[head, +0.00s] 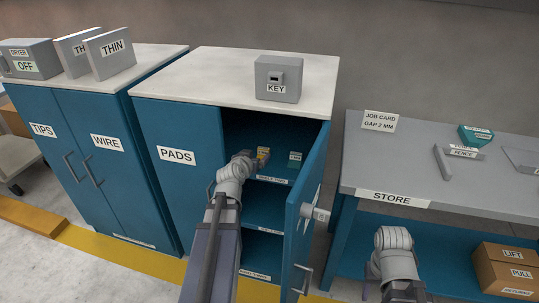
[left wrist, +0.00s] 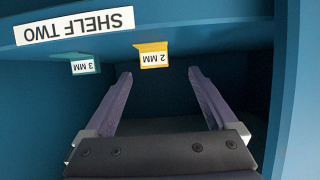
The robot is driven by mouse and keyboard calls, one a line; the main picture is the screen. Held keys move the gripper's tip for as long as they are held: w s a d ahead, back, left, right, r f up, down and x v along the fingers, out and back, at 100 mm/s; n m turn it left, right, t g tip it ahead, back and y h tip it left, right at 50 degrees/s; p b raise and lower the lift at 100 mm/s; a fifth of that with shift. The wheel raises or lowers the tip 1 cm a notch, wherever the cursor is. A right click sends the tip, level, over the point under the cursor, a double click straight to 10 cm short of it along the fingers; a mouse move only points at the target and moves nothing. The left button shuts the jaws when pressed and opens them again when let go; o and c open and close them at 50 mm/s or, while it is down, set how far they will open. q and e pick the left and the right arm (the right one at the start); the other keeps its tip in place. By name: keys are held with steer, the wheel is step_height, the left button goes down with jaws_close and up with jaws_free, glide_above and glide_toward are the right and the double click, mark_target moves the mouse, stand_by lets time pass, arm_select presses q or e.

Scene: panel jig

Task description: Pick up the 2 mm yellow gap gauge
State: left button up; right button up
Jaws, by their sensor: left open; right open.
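The yellow gap gauge (head: 263,153), labelled 2 MM, stands inside the open cupboard on the shelf marked SHELF TWO. In the left wrist view, which is upside down, the yellow gauge (left wrist: 153,50) is just beyond my fingertips, roughly centred between them. My left gripper (left wrist: 160,73) is open and empty, apart from the gauge. In the head view my left gripper (head: 250,160) reaches into the cupboard and its fingers are hard to make out. My right gripper (head: 404,290) is low at the bottom right, open, its fingers not clear.
A teal 3 MM gauge (head: 295,156) stands on the same shelf; it also shows in the left wrist view (left wrist: 85,66). The open cupboard door (head: 303,225) is right of my left arm. The STORE bench (head: 395,165) holds a job card (head: 380,121) reading GAP 2 MM.

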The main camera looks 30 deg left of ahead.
mark_target(263, 151)
arm_select(q)
steer(key=shift+d+b+x, duration=0.2)
steer(key=shift+b+x, duration=0.45)
steer(key=shift+x, duration=1.25)
steer(key=shift+d+b+x, duration=0.25)
steer(key=shift+b+x, duration=0.4)
steer(key=shift+x, duration=1.3)
steer(key=shift+r, duration=0.1)
steer(key=c, duration=1.4)
step_height(263, 151, up, 10)
steer(key=p, duration=1)
